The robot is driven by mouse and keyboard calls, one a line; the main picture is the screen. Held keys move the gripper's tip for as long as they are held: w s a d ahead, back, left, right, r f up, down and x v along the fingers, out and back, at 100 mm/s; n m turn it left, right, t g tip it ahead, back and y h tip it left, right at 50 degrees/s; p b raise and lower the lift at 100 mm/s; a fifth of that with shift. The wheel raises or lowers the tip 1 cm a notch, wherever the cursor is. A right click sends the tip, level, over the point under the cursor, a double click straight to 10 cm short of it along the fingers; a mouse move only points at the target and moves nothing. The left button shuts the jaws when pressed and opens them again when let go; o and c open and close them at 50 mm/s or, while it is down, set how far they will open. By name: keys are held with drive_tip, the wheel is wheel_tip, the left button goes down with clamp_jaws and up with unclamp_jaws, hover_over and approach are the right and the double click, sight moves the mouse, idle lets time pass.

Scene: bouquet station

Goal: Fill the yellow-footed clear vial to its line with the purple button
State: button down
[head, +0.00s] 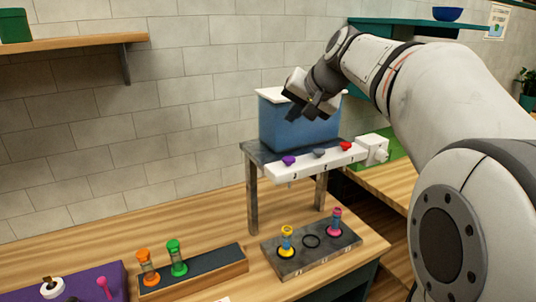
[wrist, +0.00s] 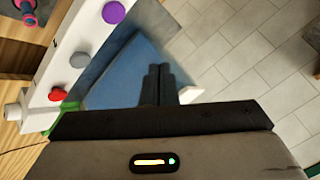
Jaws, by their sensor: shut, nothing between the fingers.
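The vial with yellow parts (head: 286,242) stands upright at the left end of the grey base plate (head: 300,262), below the dispenser. Its line and fill level are too small to tell. The purple button (head: 289,160) is leftmost on the white bar (head: 315,163); it also shows at the top of the wrist view (wrist: 113,13). My gripper (head: 310,112) is up in front of the blue tank (head: 300,133), above the buttons and touching none. In the wrist view its fingers (wrist: 159,75) are together and empty. The yellow vial does not show there.
Grey button (head: 320,152) and red button (head: 345,146) sit right of the purple one. A pink vial (head: 336,222) stands at the plate's right, past an empty ring (head: 311,241). Orange (head: 149,268) and green (head: 177,258) vials stand in a rack at left.

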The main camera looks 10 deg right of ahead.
sight(291, 160)
drive_tip(key=shift+w+r, duration=0.15)
drive_tip(key=shift+r, duration=0.15)
wheel_tip(291, 160, down, 9)
drive_tip(key=b, duration=0.7)
drive_tip(key=shift+r, duration=0.1)
idle(1.8)
drive_tip(key=shift+w+f+b, duration=0.15)
drive_tip(key=shift+f+b, duration=0.2)
drive_tip(key=shift+f, duration=0.1)
